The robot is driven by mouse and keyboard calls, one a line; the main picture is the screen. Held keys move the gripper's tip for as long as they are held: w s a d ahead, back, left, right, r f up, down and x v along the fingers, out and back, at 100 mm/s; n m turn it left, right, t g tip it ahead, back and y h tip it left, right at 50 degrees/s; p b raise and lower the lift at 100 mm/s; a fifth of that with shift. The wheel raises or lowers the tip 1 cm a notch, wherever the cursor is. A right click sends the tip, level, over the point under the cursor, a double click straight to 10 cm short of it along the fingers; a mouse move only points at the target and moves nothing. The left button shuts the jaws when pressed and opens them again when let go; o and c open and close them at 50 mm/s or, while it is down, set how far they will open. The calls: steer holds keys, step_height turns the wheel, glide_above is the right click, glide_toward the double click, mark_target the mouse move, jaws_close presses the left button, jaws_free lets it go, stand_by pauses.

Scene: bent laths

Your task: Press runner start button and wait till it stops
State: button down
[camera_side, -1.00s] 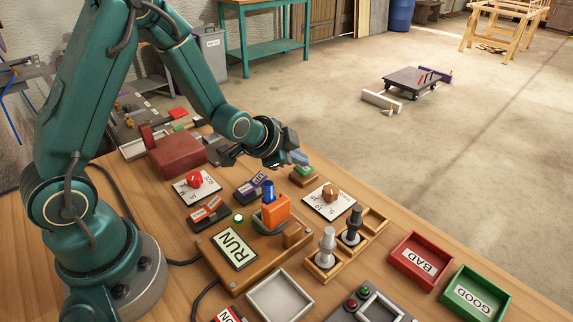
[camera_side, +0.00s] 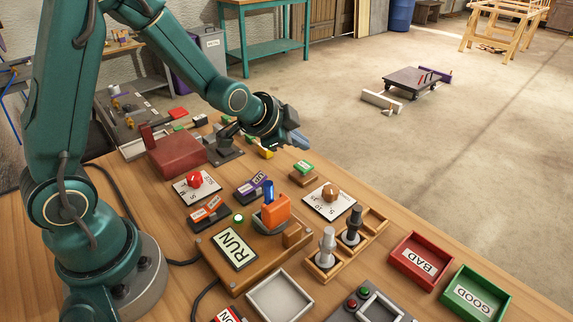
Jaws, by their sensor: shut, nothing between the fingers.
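A green-topped button (camera_side: 303,167) on a small wooden block stands near the table's far edge; I cannot read its label. My gripper (camera_side: 302,141) is shut and empty, in the air above and behind the button, apart from it. The wooden box marked RUN (camera_side: 235,248) sits mid-table. A small round green light (camera_side: 239,218) glows at the box's left back corner.
A red knob (camera_side: 195,180) and a brown knob (camera_side: 330,193) sit on white dial plates. Two upright posts (camera_side: 328,243) stand in a wooden rack to the right. A red BAD tray (camera_side: 420,259) and a green GOOD tray (camera_side: 475,293) are at the right.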

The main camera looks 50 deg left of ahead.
steer(key=shift+r, duration=1.3)
steer(key=shift+w+d+r, duration=0.1)
steer(key=shift+r, duration=0.2)
step_height(320, 180, up, 7)
steer(key=t, duration=0.2)
glide_above(300, 167)
steer(key=s+d, duration=0.1)
steer(key=s, duration=0.1)
steer(key=d+v, duration=0.1)
steer(key=v, duration=0.3)
steer(key=s+f+n+g, duration=0.2)
steer(key=s+n, duration=0.2)
steer(key=s, duration=0.4)
steer(key=s+d+f+n+g+h, duration=0.1)
steer(key=s+f+n+g, duration=0.1)
steer(key=s, duration=0.7)
steer(key=shift+s+f+n+g, duration=0.15)
steer(key=shift+s+n+g, duration=0.05)
steer(key=shift+n+g, duration=0.65)
